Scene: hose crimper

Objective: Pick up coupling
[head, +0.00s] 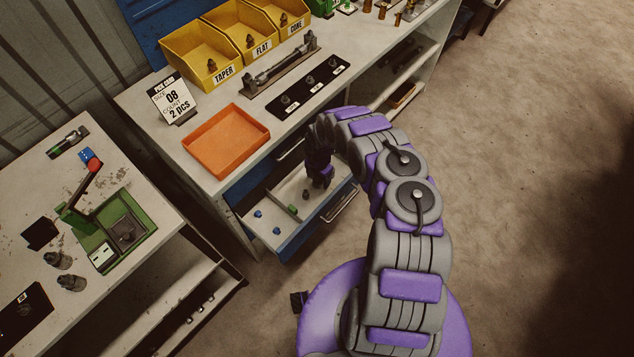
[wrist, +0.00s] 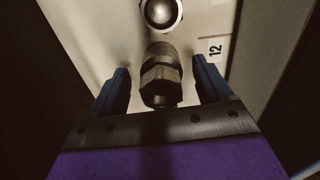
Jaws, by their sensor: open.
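In the wrist view a dark metal coupling (wrist: 161,80) with a hex body lies between the two blue fingers of my gripper (wrist: 162,88). The fingers are apart, with a visible gap on each side of the coupling. In the head view my gripper (head: 318,178) reaches down into an open drawer (head: 275,238) under the bench. A small dark part (head: 306,195) shows in the drawer beside my gripper; I cannot tell whether it is the same coupling.
A round shiny part (wrist: 161,12) lies just beyond the coupling, near a "12" label (wrist: 215,48). An empty orange tray (head: 226,140) and yellow bins (head: 207,58) stand on the bench above.

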